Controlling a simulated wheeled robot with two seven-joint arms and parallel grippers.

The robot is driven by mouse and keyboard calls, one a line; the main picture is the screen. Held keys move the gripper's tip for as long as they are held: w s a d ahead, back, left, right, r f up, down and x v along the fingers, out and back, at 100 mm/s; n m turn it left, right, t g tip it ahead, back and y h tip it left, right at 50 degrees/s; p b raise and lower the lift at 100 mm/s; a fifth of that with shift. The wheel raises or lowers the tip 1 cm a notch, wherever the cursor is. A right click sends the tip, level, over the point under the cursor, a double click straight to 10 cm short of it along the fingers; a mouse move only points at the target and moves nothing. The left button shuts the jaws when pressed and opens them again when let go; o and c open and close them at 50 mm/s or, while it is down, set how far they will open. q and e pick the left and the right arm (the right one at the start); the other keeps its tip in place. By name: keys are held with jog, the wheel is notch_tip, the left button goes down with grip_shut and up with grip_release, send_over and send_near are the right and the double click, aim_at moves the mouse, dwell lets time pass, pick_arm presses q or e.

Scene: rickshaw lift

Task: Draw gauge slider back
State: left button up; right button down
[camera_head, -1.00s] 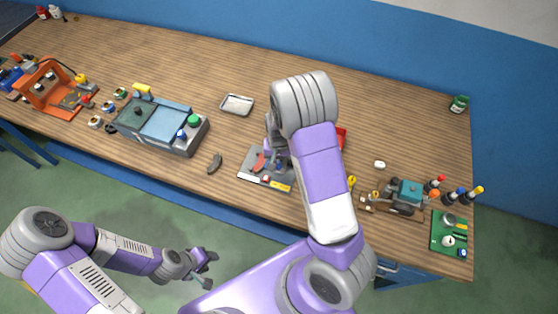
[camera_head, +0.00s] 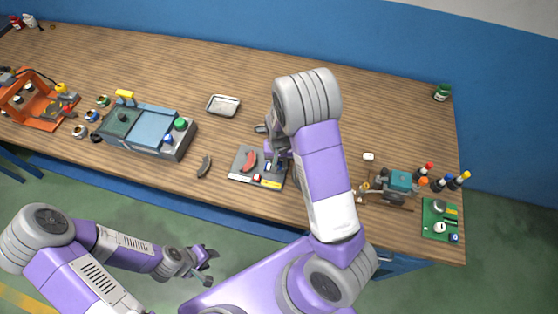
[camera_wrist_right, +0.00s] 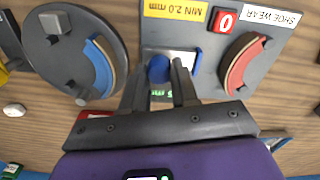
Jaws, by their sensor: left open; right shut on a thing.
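The shoe wear gauge is a grey board (camera_head: 238,172) on the bench in the head view. It also shows in the right wrist view (camera_wrist_right: 208,50), with a yellow "MIN 2.0 mm" label, a red "0" button (camera_wrist_right: 223,20) and a red curved shoe (camera_wrist_right: 245,62). The gauge slider has a round blue knob (camera_wrist_right: 159,69). My right gripper (camera_wrist_right: 160,76) is shut on this knob, one dark finger on each side. A green display behind the fingers is partly hidden. My left gripper (camera_head: 210,267) is open and empty, over the floor in front of the bench.
A round grey plate with a blue shoe (camera_wrist_right: 100,66) lies close beside the gauge in the wrist view. A dark curved shoe (camera_head: 204,166) and a metal tray (camera_head: 223,105) lie left of it. A small teal-topped machine (camera_head: 398,182) stands to the right.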

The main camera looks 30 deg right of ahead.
aim_at(281, 164)
jog(key=c, duration=0.9)
grip_release()
jog(key=shift+s+d, duration=0.2)
jog(key=shift+d, duration=0.05)
jog(key=shift+o, duration=0.2)
jog(key=shift+a, duration=0.1)
jog(key=shift+w+r, duration=0.15)
jog(key=shift+r, duration=0.35)
notch_tip(281, 164, up, 6)
jog(key=shift+r+p, duration=0.25)
jog(key=shift+p, duration=0.35)
jog(key=shift+r, duration=0.1)
